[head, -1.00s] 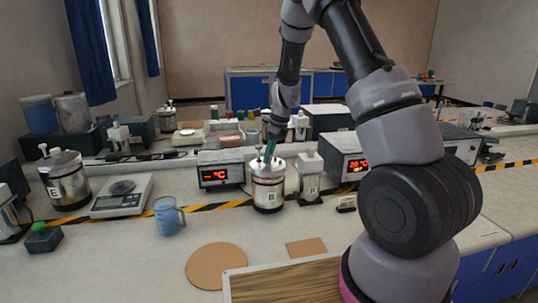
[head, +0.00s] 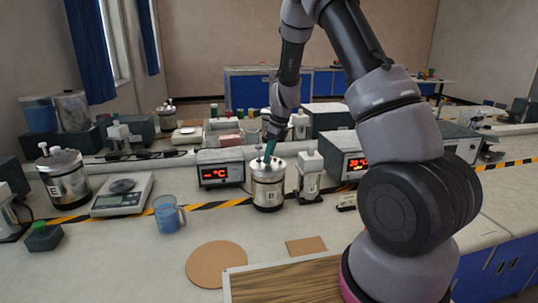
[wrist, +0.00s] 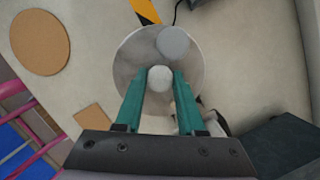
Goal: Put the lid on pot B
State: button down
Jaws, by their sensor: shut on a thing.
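Pot B (head: 268,194) is a steel pot with a label, standing on the bench in front of a display box. A metal lid (wrist: 130,62) with a pale round knob (wrist: 159,78) lies over the pot's top in the wrist view. My gripper (head: 268,155) is above the pot, pointing down. In the wrist view its two green fingers (wrist: 160,88) are shut on the knob. A grey round piece (wrist: 173,42) also shows on top. The pot's rim is mostly hidden under the lid, so I cannot tell whether the lid is fully seated.
A blue mug (head: 167,215) and a scale (head: 122,195) stand to the left, with another steel pot (head: 66,178) beyond. A white-topped bottle (head: 310,175) stands close on the right. A round cork mat (head: 216,264) lies in front.

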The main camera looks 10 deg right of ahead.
jog(key=shift+c, duration=2.2)
grip_release()
jog(key=shift+r, duration=0.15)
jog(key=shift+r, duration=3.9)
